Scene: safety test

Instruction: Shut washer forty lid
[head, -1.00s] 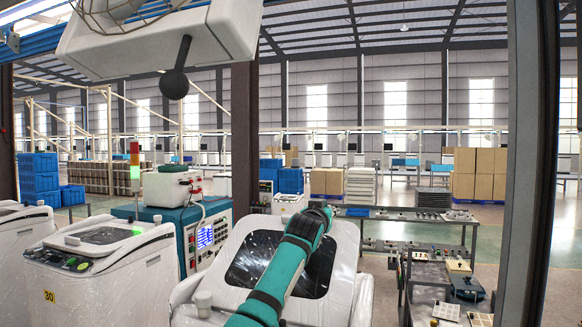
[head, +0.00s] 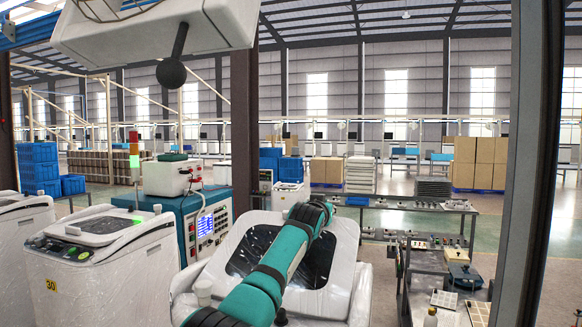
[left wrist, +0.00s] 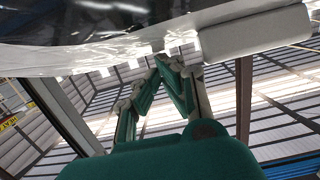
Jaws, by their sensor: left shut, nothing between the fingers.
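A white washer stands in front of me in the head view; no number on it is readable. Its white lid (head: 343,262), with a dark window (head: 252,251), appears tilted up, its exact angle unclear. My teal left arm crosses over the lid from the bottom, and its far end is at the lid's upper edge. The left gripper's fingers are hidden there. In the left wrist view the left gripper (left wrist: 168,62) is shut and empty, its tips close to a glossy white surface (left wrist: 70,55); contact cannot be told. My right gripper is not in view.
A washer marked 30 (head: 100,255) stands at the left. A teal machine with a screen (head: 207,225) is just behind it. A white overhead housing with a black ball lever (head: 171,74) hangs at the upper left. A dark post (head: 528,160) and a parts bench (head: 440,275) are at the right.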

